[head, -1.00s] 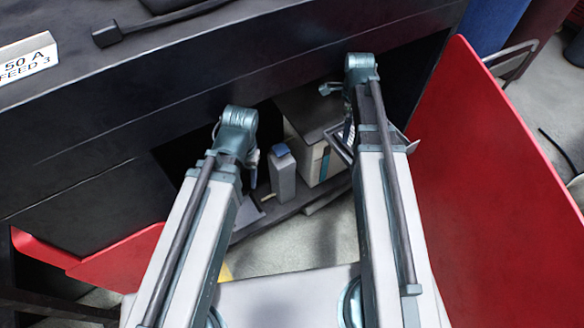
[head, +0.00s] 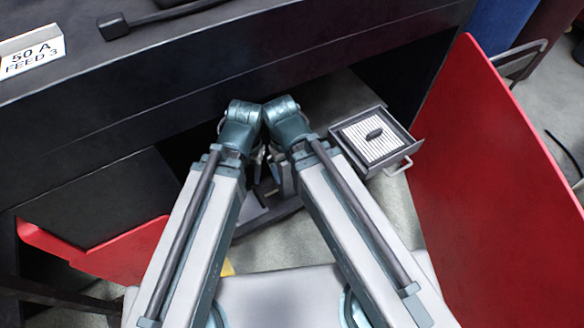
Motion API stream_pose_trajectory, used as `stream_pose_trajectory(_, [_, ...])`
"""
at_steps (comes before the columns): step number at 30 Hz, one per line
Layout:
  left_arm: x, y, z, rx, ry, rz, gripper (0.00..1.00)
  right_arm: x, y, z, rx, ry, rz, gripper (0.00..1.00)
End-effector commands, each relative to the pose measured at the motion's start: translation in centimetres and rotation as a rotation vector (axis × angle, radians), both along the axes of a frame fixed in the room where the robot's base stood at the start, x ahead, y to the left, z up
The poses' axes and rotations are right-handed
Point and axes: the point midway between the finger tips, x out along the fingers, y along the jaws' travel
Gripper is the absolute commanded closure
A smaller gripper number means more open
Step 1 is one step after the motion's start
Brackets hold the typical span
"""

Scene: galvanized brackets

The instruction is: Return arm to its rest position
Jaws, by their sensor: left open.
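My left arm (head: 195,235) comes up from the lower left and bends at a teal joint in front of the dark bench. My left gripper (head: 257,168) hangs below that joint, mostly edge-on, open, with nothing seen between its fingers. My right arm (head: 345,235) leans inward from the lower right. Its teal end joint is beside the left one, and the two look touching or nearly so. My right gripper is hidden behind its own arm.
The dark bench (head: 110,130) spans the back. A red panel (head: 490,190) stands at right, another red panel (head: 125,255) at lower left.

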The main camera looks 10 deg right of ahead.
Motion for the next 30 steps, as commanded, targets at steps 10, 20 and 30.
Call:
stream_pose_trajectory(10, [0.0,0.0,0.2,0.000,0.000,0.000,0.48,0.0,0.0,0.2,0.000,0.001,0.005,0.00])
stream_pose_trajectory(20, [0.0,0.0,6.1,0.000,0.000,0.000,0.48,0.0,0.0,6.1,0.000,0.000,0.004,0.00])
stream_pose_trajectory(30, [0.0,0.0,16.2,0.000,0.000,0.001,0.48,0.0,0.0,16.2,0.000,0.000,0.003,0.00])
